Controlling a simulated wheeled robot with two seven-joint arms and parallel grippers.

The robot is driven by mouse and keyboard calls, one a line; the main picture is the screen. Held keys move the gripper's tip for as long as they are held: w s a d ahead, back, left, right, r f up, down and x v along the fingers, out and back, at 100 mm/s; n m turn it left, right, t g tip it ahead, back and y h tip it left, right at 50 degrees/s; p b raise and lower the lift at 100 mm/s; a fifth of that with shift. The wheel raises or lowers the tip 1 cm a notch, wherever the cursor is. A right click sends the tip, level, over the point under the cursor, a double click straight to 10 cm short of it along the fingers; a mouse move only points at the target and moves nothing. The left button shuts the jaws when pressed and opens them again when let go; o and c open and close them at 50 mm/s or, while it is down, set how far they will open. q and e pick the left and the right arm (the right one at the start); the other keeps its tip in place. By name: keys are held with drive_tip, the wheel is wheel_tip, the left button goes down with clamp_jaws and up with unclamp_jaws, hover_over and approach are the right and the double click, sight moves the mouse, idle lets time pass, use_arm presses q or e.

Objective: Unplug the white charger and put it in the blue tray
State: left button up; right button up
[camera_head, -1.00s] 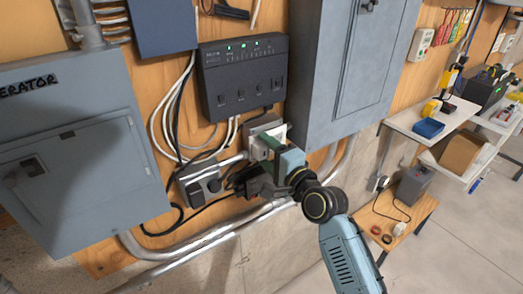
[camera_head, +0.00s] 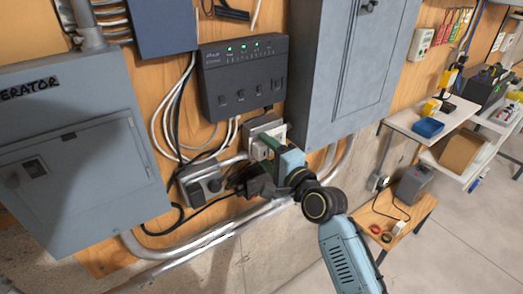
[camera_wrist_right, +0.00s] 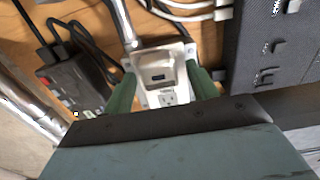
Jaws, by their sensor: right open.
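The white charger (camera_wrist_right: 158,72), with a dark blue port on its front, is plugged into the upper part of a wall outlet (camera_wrist_right: 168,98). In the head view the charger (camera_head: 260,150) is partly hidden by my right gripper. My right gripper (camera_wrist_right: 163,78) is open, its green fingers on either side of the charger; I cannot tell whether they touch it. It also shows in the head view (camera_head: 265,149), at the outlet. The blue tray (camera_head: 428,128) lies on the white shelf at the right. My left gripper is not in view.
A black box with green lights (camera_head: 243,77) hangs above the outlet. Large grey cabinets (camera_head: 350,60) flank it. Loose cables and a black power strip (camera_wrist_right: 72,84) are close beside the gripper. A low wooden table (camera_head: 385,228) stands below the white shelf (camera_head: 405,122).

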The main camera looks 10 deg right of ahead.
sight(267, 153)
idle(0.3)
clamp_jaws()
idle(0.4)
drive_tip(key=shift+s+p, duration=0.1)
drive_tip(key=shift+p, duration=0.25)
drive_tip(key=shift+p+v, duration=0.75)
drive_tip(key=shift+v, duration=2.15)
